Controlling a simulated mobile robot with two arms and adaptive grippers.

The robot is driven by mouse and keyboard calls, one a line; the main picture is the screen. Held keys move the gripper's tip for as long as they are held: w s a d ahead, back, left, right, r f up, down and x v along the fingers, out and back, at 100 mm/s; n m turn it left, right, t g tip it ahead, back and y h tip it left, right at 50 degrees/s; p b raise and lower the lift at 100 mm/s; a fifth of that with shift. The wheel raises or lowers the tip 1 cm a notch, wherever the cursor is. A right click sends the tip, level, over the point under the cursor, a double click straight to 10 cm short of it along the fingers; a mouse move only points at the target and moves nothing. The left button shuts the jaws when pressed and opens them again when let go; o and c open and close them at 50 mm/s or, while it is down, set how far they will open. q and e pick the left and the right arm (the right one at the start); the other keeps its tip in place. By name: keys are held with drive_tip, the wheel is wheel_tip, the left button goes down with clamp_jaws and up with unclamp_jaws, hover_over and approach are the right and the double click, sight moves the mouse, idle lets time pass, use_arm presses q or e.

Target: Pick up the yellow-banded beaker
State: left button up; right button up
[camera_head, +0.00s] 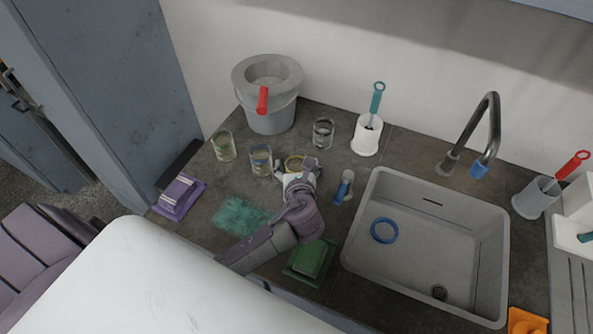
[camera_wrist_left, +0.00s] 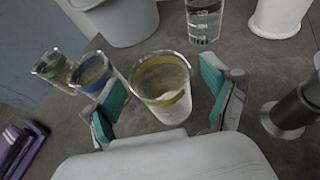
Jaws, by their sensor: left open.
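The yellow-banded beaker (camera_wrist_left: 162,85) is a clear glass with a yellow band and pale contents. In the left wrist view it stands upright between the spread fingers of my left gripper (camera_wrist_left: 165,105), slightly beyond the fingertips. In the head view the beaker (camera_head: 293,163) shows only in part behind my left gripper (camera_head: 297,172), which hides the rest. The left gripper is open, with teal pads on both fingers, and I see no clear contact with the glass. My right gripper is in neither view.
A blue-banded beaker (camera_head: 260,159) and a green-banded beaker (camera_head: 223,146) stand to the left. A clear glass (camera_head: 323,133), grey bucket (camera_head: 270,117) and white brush holder (camera_head: 367,136) stand behind. A blue-handled item (camera_head: 342,189) and the sink (camera_head: 430,244) lie right.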

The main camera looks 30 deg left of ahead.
use_arm(q)
drive_tip(key=shift+w+a+f, duration=0.3)
drive_tip(key=shift+w+a, duration=0.05)
drive_tip(key=shift+w, duration=0.15)
drive_tip(key=c, duration=1.3)
drive_tip(key=shift+r, duration=0.1)
